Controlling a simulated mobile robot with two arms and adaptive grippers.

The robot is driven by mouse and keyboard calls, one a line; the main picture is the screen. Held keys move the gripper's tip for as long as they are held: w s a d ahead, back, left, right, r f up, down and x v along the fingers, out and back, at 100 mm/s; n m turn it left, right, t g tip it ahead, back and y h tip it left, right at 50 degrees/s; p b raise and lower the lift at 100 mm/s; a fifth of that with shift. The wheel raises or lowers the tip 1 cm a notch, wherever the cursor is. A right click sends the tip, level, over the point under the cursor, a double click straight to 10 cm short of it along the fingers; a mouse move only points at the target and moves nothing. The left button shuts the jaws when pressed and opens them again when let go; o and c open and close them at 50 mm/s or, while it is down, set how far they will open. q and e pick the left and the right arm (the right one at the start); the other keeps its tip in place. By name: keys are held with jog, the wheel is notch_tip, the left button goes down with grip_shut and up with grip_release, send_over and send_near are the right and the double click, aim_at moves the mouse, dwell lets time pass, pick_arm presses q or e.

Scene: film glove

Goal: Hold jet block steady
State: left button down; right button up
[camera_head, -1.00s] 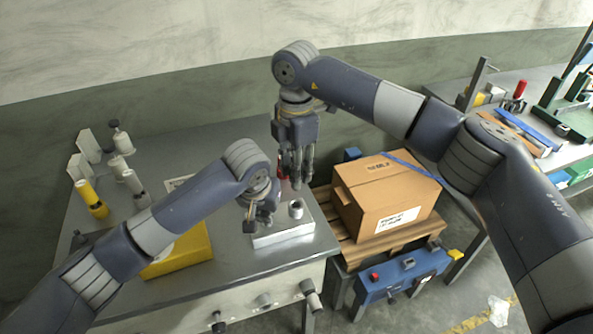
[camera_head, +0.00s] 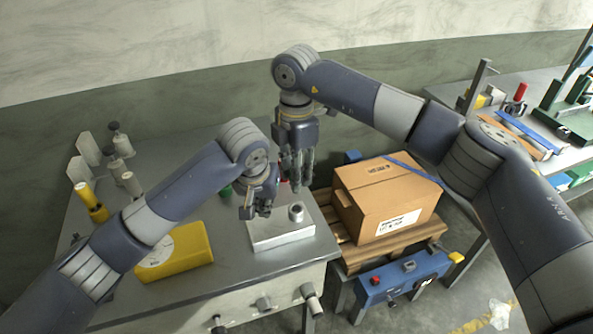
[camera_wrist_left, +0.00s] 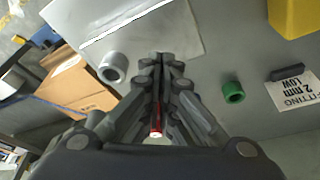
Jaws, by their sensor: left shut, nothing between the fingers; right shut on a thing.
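The jet block, which I take to be the pale metal block (camera_head: 282,238), lies on the steel bench near its right front corner. A short grey ring-shaped fitting (camera_head: 296,213) stands on it, also seen in the left wrist view (camera_wrist_left: 113,67). My left gripper (camera_head: 256,212) is shut and empty, above the block's back left side; contact cannot be told. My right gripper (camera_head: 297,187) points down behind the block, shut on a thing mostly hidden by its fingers. A red piece (camera_head: 282,180) shows beside those fingers, probably the held thing; it also shows in the left wrist view (camera_wrist_left: 156,120).
A yellow case (camera_head: 178,252) lies left of the block. A green ring (camera_head: 226,190) lies behind my left gripper. Several bottles stand at the bench's left back, including a yellow one (camera_head: 90,202). A cardboard box (camera_head: 388,200) sits on a pallet to the right.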

pick_arm(q)
jog(key=shift+r, duration=0.15)
jog(key=shift+r, duration=1.4)
jog(key=v, duration=0.8)
